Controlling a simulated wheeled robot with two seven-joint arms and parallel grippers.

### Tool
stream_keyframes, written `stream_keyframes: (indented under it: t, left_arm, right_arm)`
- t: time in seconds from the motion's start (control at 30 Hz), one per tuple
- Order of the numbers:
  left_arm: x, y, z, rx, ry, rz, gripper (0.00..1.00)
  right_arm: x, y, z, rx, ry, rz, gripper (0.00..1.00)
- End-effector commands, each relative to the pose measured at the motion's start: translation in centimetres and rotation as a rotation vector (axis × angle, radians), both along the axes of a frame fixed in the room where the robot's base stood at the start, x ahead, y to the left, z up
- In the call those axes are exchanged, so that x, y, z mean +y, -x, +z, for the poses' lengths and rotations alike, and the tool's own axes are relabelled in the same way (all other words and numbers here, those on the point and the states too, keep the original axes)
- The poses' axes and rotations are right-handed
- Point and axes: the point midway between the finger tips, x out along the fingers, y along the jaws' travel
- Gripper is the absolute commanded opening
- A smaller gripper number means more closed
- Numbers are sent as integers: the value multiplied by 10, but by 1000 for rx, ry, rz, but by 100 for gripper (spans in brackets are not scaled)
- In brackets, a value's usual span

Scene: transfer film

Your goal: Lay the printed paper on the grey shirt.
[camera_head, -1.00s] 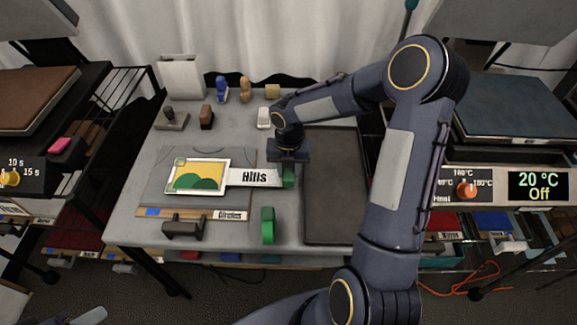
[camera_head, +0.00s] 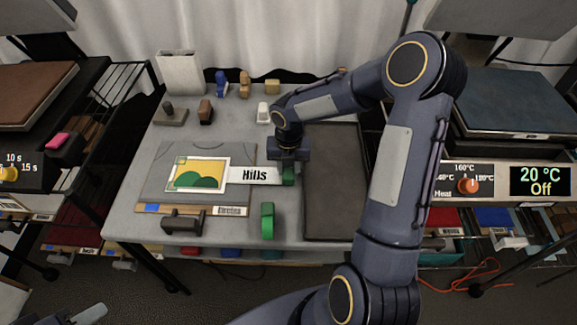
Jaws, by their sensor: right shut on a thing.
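The printed paper (camera_head: 197,175) shows a yellow sky, an orange sun and green hills, with a white tab (camera_head: 254,175) reading "Hills" on its right. It lies over, or just above, the grey shirt (camera_head: 152,184); I cannot tell whether it touches. The shirt lies on a board (camera_head: 182,209) with a labelled front edge. My right gripper (camera_head: 288,173) is shut on the tab's right end, at a green piece; the fingertips are mostly hidden. My left gripper is not clearly in view.
A dark flat plate (camera_head: 331,215) lies right of the gripper. A green tape roll (camera_head: 267,220) and a dark roller-like tool (camera_head: 184,221) stand near the front edge. Several small items line the back. Heat presses flank the table, one with a display (camera_head: 540,181).

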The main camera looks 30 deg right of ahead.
Motion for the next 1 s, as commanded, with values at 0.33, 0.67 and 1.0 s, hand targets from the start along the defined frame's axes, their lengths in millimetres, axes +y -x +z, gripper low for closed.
stream_keyframes:
  t: [0.33, 0.67, 1.0]
  left_arm:
    - [0, 0, 0, 0, 0, 0, 36]
    - [0, 0, 8, 0, 0, 0, 36]
    - [0, 0, 24, 0, 0, 0, 36]
  right_arm:
    - [0, 0, -1, 0, 0, 0, 56]
    - [0, 0, 12, -1, 0, 0, 56]
    - [0, 0, 49, 1, 2, -2, 56]
